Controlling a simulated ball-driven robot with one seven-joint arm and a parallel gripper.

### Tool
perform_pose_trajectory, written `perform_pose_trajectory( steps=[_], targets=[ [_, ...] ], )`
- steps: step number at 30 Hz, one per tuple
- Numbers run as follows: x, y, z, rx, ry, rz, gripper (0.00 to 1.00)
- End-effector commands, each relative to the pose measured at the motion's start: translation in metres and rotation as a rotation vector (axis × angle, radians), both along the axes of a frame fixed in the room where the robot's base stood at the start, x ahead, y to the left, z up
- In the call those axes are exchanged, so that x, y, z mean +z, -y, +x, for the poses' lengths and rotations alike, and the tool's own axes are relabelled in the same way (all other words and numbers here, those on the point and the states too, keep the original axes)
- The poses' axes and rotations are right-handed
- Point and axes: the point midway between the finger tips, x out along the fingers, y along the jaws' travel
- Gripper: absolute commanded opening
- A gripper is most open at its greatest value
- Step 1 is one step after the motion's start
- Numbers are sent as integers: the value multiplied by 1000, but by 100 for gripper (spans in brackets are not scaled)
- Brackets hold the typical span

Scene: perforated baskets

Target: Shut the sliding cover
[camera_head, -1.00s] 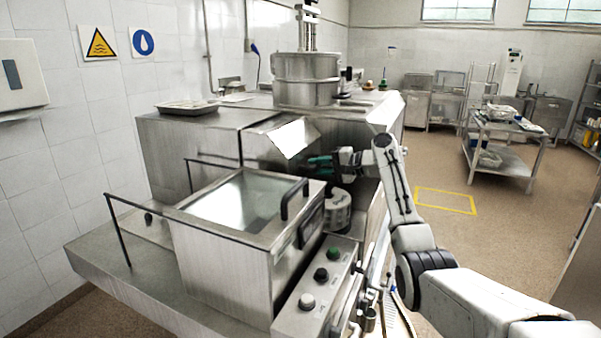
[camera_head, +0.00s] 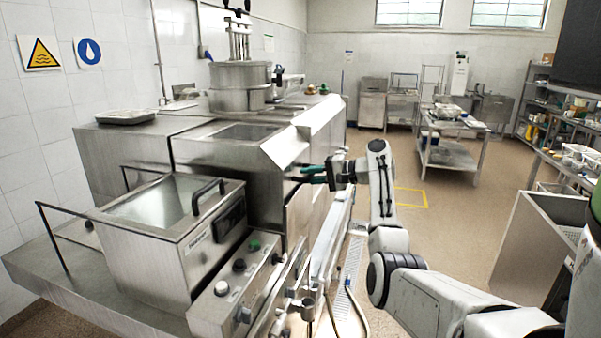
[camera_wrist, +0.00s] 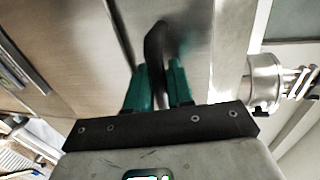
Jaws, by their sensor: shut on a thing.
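The sliding cover appears to be the steel hood-like piece with a slanted bright front (camera_head: 285,147) on the middle steel unit. A dark handle (camera_wrist: 155,48) stands out from a flat steel face in the wrist view. My gripper (camera_head: 312,170) has green fingers, which also show in the wrist view (camera_wrist: 160,85). They are shut on the handle, one finger on each side. In the head view my gripper is just right of the slanted front, and the handle is too small to make out. A dark rectangle (camera_head: 245,132) shows on the unit's top; I cannot tell whether it is a gap or a window.
A glass-lidded steel box (camera_head: 165,225) with its own black handle (camera_head: 207,192) stands in front. A control panel with knobs (camera_head: 238,277) is beside it. A round steel pot (camera_head: 240,85) stands behind. Open floor (camera_head: 410,180) lies to the right.

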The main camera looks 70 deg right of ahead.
Motion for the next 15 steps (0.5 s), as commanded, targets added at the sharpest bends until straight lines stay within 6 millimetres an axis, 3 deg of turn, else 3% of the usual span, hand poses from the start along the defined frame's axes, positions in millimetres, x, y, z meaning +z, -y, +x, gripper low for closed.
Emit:
perform_pose_trajectory(
  steps=[15],
  targets=[
    [-3,1,-13,0,-4,4,0]
  ],
)
